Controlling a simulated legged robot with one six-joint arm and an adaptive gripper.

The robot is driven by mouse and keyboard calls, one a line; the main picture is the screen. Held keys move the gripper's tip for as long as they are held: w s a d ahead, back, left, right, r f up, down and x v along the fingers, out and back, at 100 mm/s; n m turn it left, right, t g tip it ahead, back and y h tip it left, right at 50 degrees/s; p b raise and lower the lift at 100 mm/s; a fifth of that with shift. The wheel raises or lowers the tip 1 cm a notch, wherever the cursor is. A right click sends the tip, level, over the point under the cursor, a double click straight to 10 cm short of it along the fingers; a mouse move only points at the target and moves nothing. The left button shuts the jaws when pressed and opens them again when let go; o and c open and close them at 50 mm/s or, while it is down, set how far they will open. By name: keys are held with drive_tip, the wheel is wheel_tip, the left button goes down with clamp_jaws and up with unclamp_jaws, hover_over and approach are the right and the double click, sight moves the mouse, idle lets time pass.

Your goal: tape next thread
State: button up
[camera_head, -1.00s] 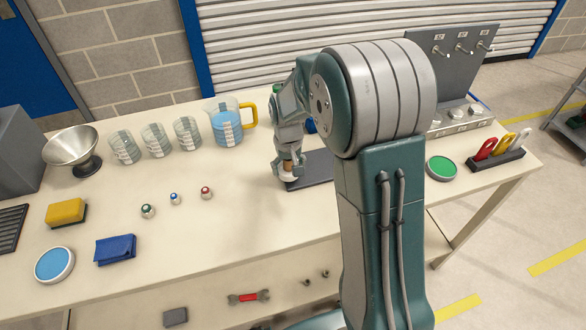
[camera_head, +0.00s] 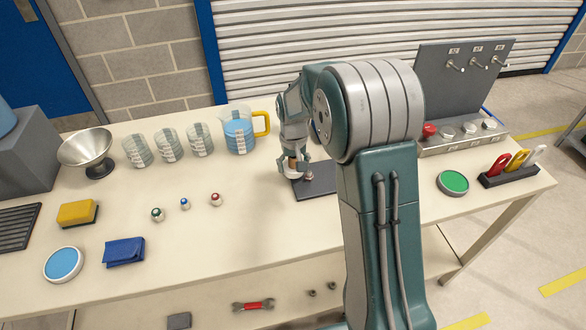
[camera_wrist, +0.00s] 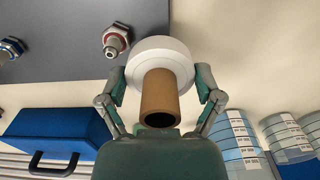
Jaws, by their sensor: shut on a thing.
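My gripper (camera_head: 295,167) is shut on a tape roll, a white ring on a brown core; the wrist view shows the roll (camera_wrist: 160,52) between the two fingers. It is held over or near the dark grey plate (camera_head: 322,183). A metal fitting with a red ring (camera_wrist: 117,40) stands on the plate beside the roll, apart from it in the picture. A fitting with a blue ring (camera_wrist: 11,48) is at the left edge of the wrist view. In the head view, a small fitting (camera_head: 309,175) shows just right of the gripper. Whether tape is on either thread is unclear.
Small caps in green (camera_head: 157,214), blue (camera_head: 185,203) and red (camera_head: 215,199) stand left of the plate. A blue jug (camera_head: 239,133) and several beakers stand behind.

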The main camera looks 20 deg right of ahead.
drive_tip(key=shift+w+d, duration=0.25)
drive_tip(key=shift+w, duration=0.15)
drive_tip(key=shift+w+r, duration=0.1)
drive_tip(key=shift+r, duration=0.05)
drive_tip(key=shift+w+d+r, duration=0.15)
drive_tip(key=shift+d+r, duration=0.05)
drive_tip(key=shift+r, duration=0.45)
drive_tip(key=shift+w+d+r, duration=0.15)
drive_tip(key=shift+d+r, duration=0.05)
drive_tip(key=shift+r, duration=3.05)
drive_tip(key=shift+s, duration=0.1)
